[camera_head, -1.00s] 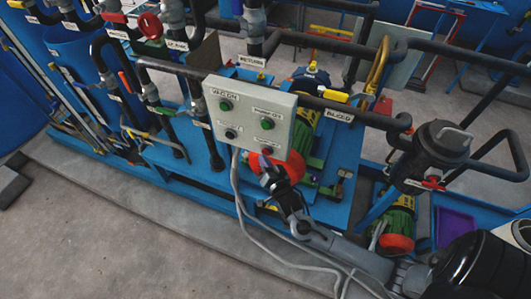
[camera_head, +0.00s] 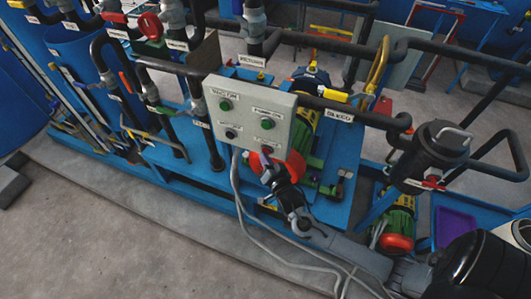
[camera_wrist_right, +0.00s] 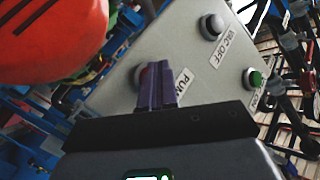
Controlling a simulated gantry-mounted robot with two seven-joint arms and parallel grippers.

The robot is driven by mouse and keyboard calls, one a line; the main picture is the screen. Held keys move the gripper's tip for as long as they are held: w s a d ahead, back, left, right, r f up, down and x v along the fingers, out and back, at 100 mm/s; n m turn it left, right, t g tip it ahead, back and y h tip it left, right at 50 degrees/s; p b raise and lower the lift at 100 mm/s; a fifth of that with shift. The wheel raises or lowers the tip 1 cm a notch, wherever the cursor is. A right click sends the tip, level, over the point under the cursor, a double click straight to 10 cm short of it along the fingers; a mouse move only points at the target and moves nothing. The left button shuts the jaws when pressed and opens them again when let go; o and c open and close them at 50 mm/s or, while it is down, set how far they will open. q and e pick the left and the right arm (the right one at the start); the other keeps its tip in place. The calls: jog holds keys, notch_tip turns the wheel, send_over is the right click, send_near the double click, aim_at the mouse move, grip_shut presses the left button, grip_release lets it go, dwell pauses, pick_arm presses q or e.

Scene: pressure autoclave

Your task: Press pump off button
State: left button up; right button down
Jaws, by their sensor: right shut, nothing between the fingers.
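The grey control box (camera_head: 249,118) carries two green buttons above and two darker buttons below. The pump off button is the lower right one, its label (camera_head: 267,139) just above it. In the head view my right gripper (camera_head: 266,163) is at the box's lower right corner, in front of that button. In the right wrist view its purple fingertips (camera_wrist_right: 157,85) are shut and empty. They overlap the pump off button (camera_wrist_right: 141,76), which shows partly behind them. I cannot tell whether they touch it. The left gripper is out of view.
The vac off button (camera_wrist_right: 212,26) and the green vac on button (camera_wrist_right: 253,79) are close by. A red-orange round part (camera_wrist_right: 45,35) lies beside the box. A bleed pipe (camera_head: 365,116) runs to the right. Grey cables hang below the box.

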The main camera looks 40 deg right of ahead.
jog(key=shift+a, duration=0.1)
jog(key=shift+s+a+p, duration=0.35)
jog(key=shift+a+p, duration=0.05)
jog(key=shift+a, duration=0.35)
jog(key=a, duration=0.1)
jog(key=s+a+p, duration=0.1)
jog(key=a, duration=0.1)
jog(key=s+a, duration=0.1)
jog(key=shift+a, duration=0.2)
dwell(0.6)
dwell(0.4)
